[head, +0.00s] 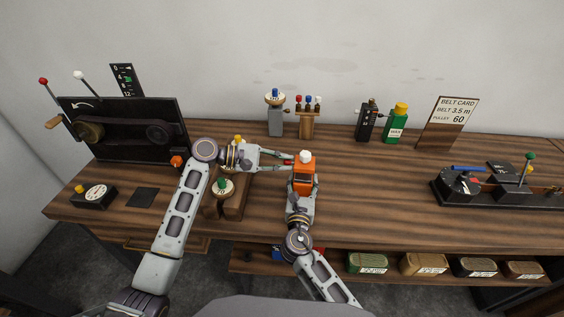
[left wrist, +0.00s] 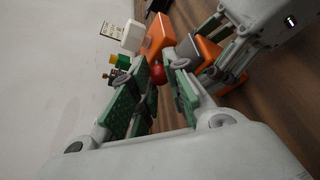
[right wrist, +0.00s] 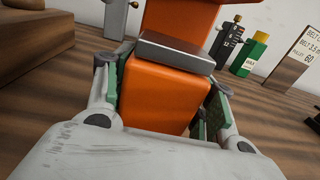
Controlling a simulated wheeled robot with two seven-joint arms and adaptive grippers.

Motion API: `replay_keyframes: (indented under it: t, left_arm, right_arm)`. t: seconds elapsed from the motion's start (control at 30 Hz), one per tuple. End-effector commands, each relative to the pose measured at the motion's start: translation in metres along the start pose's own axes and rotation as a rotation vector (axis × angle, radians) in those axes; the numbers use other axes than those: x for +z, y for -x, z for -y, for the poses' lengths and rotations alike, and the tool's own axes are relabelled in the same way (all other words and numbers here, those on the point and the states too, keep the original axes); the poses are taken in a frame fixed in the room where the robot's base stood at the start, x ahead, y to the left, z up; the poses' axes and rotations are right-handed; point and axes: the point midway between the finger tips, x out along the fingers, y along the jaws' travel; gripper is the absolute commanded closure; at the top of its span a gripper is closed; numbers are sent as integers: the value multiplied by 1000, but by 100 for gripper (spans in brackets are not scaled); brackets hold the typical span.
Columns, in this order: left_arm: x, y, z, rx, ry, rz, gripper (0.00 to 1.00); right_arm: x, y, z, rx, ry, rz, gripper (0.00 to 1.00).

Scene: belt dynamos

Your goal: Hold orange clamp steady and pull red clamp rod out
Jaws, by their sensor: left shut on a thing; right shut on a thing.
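The orange clamp (head: 304,170) is held upright above the middle of the bench, with a white knob (head: 305,156) on top. My right gripper (head: 302,188) is shut on its lower orange block, which fills the space between the fingers in the right wrist view (right wrist: 160,95). A grey metal plate (right wrist: 174,50) crosses the clamp above that block. My left gripper (head: 286,159) reaches in from the left and is shut on the red clamp rod, whose round red end (left wrist: 158,73) shows between the fingertips in the left wrist view. The rod's inner length is hidden.
A dark belt machine (head: 125,130) stands at the left. A wooden stand with a green-knobbed piece (head: 224,186) sits under my left arm.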

Motion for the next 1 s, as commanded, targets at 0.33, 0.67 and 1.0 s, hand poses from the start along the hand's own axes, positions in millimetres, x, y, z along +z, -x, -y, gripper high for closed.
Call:
replay_keyframes:
  t: [0.33,0.67,1.0]
  left_arm:
    - [-10,23,0,0,0,-1,100]
    - [-10,24,-1,2,-1,-3,76]
    - [-9,22,0,1,-1,-1,61]
  right_arm:
    - [-3,0,1,-2,0,-5,93]
    - [-3,0,2,-5,-1,-6,93]
    - [-3,0,1,-2,1,-5,93]
